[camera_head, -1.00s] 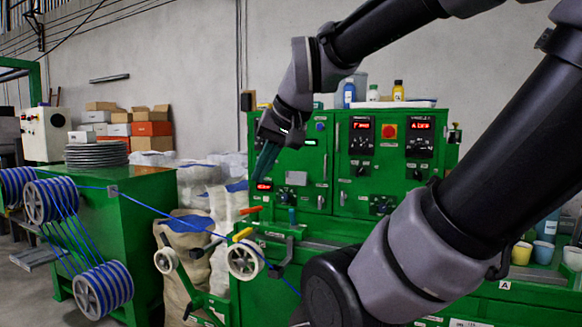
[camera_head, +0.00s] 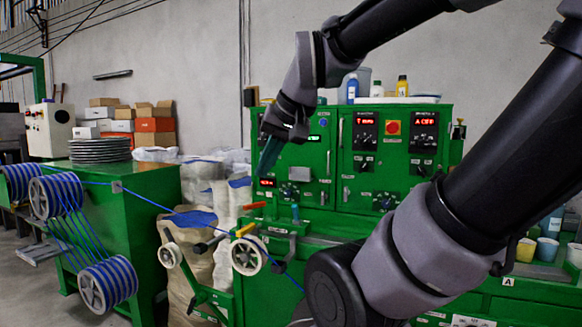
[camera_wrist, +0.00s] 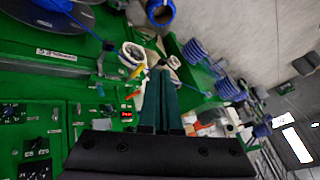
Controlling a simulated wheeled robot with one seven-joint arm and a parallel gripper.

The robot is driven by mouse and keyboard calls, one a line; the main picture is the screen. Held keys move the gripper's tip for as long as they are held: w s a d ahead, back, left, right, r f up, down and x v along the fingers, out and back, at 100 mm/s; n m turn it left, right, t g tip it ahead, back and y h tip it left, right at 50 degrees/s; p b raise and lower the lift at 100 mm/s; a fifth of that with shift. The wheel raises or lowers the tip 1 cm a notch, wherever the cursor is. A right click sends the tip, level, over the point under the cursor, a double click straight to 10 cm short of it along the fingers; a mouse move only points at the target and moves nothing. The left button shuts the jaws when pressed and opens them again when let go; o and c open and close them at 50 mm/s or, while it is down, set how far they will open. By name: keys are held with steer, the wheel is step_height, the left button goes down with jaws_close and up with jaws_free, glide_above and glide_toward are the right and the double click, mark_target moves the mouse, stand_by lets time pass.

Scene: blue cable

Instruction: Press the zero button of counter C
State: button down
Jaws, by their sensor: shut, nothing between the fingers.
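My gripper (camera_head: 263,172) is shut and empty, its dark teal fingers pointing down in front of the left part of the green control cabinet (camera_head: 335,215). A small red-lit display (camera_head: 267,182) sits just below the fingertips in the head view. In the wrist view, the shut fingertips (camera_wrist: 160,72) are right of a small red-lit display (camera_wrist: 126,114) and look apart from the panel. A green-lit display (camera_head: 314,138) and two larger red displays, left (camera_head: 367,122) and right (camera_head: 427,121), are higher up. Their labels are too small to read, so I cannot tell which is counter C.
Blue cable runs from striped reels (camera_head: 105,285) past a white pulley wheel (camera_head: 249,255) with a yellow handle below my gripper. Bottles and a tray stand on the cabinet. Sacks (camera_head: 190,245) stand at left.

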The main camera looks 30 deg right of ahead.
steer(key=shift+w, duration=0.1)
stand_by(0.3)
steer(key=w+d+f+n+g+h, duration=0.1)
steer(key=w+d+f+n+h, duration=0.25)
steer(key=w, duration=0.55)
steer(key=w+d+f+n+g+h, duration=0.1)
steer(key=w+d+n+h, duration=0.1)
steer(key=w+d+n, duration=0.6)
steer(key=w+d+f+n+g+h, duration=0.1)
steer(key=w+d+f+n+h, duration=0.2)
steer(key=w, duration=0.8)
steer(key=w+f+n+t+h, duration=0.2)
steer(key=w+f+n, duration=0.4)
steer(key=w, duration=0.6)
steer(key=w+f+n+t+h, duration=0.2)
steer(key=w+f+n, duration=0.5)
steer(key=w, duration=0.5)
steer(key=shift+f+n+t+h, duration=0.35)
steer(key=shift+n+h, duration=0.2)
steer(key=shift+n, duration=0.6)
steer(key=shift+w, duration=0.1)
glide_toward(269, 195)
steer(key=x, duration=0.5)
steer(key=shift+f, duration=0.25)
steer(key=shift+w+d, duration=0.5)
